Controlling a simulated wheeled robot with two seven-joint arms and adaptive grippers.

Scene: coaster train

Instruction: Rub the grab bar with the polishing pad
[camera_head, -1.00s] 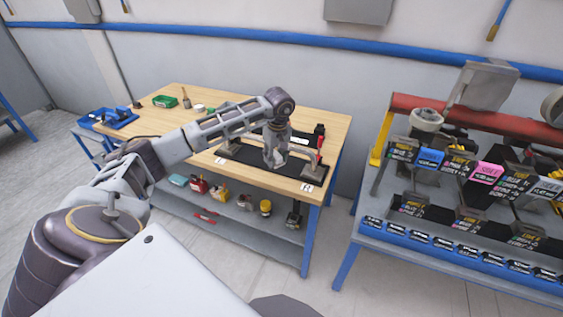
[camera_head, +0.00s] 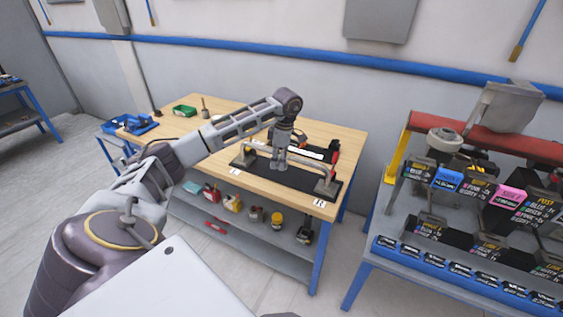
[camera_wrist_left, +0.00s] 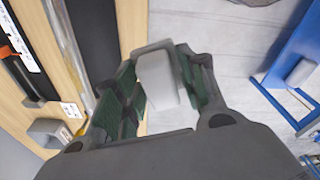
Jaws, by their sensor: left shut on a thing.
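The grab bar (camera_head: 308,166) runs between two grey stands on a black mat on the wooden workbench. In the left wrist view the bar (camera_wrist_left: 66,40) runs along the left side, next to the gripper. My left gripper (camera_head: 278,164) points down at the middle of the bar. It is shut on a grey, rounded block, the polishing pad (camera_wrist_left: 157,78), between fingers with dark green textured faces. Whether the pad touches the bar cannot be told. My right gripper is not in view.
A red-and-black tool (camera_head: 334,150) lies behind the bar. Bottles stand on the lower shelf (camera_head: 260,245). A rack with labelled parts (camera_head: 460,210) stands at right.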

